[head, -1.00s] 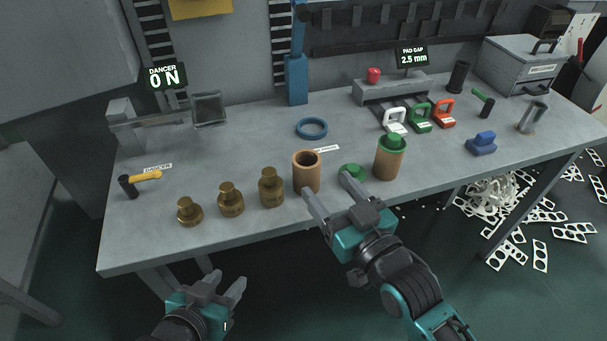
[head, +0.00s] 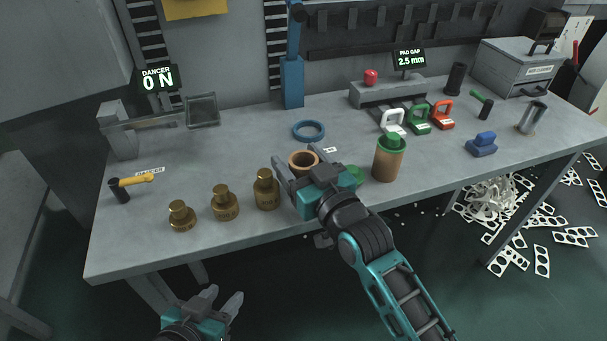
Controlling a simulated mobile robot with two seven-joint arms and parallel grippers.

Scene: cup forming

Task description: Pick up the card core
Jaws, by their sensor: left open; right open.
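The brown hollow card core (head: 302,156) stands upright near the front edge of the table, its open top showing. My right gripper (head: 305,168) is open over its front side, with one finger left of the core and the other to its right in the picture. The gripper hides most of the core's body, and I cannot tell whether the fingers touch it. A second brown cylinder with a green top (head: 388,163) stands to the right. My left gripper (head: 220,299) is open and empty, low in front of the table.
Three brass weights (head: 225,203) stand left of the core, the nearest close to my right gripper's left finger. A blue ring (head: 308,130) lies behind. The table (head: 240,150) is clear at centre left.

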